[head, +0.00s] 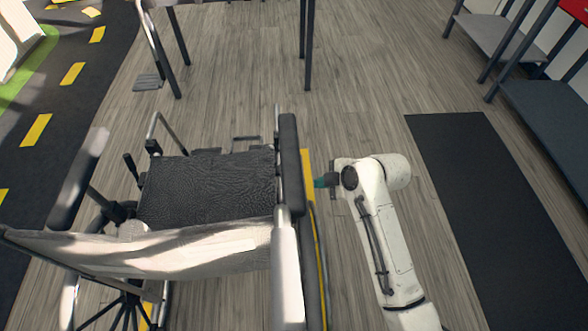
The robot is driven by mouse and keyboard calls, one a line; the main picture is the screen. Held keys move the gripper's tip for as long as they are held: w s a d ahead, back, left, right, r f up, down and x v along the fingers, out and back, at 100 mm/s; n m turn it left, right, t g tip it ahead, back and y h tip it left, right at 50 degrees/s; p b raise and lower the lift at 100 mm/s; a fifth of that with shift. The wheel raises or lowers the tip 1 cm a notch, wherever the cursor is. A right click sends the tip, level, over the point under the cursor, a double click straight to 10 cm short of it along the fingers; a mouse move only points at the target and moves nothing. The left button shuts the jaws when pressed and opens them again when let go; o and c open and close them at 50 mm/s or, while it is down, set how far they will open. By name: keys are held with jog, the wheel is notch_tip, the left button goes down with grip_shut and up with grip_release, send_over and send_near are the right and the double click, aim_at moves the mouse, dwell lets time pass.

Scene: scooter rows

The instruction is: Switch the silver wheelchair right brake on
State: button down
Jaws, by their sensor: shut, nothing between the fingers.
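The silver wheelchair (207,188) stands at the lower left in the head view, seen from behind and above, with a dark textured seat and a pale backrest. Its right armrest (290,165) is a long black pad along the right side. The right brake cannot be made out; the armrest and side frame cover that area. A dark lever (131,167) stands up at the chair's left front. My gripper (319,183) is shut and empty, just right of the right armrest, pointing left at the chair's side. Whether it touches the chair cannot be told.
A black mat (480,210) lies on the wood floor at right. Dark shelves (552,110) stand at the right edge. Table legs and a footplate (147,82) are at the top. A dark lane with yellow dashes (73,74) runs along the left.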

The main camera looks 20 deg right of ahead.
dwell(0.3)
jog(key=b+x, duration=0.2)
jog(key=x, duration=0.7)
jog(key=shift+w+f, duration=0.1)
jog(key=shift+f, duration=0.15)
jog(key=shift+w+b, duration=0.35)
jog(key=shift+w, duration=0.85)
jog(key=shift+w+d+r, duration=0.1)
jog(key=shift+w+r, duration=0.1)
jog(key=shift+w, duration=0.7)
jog(key=shift+w, duration=0.1)
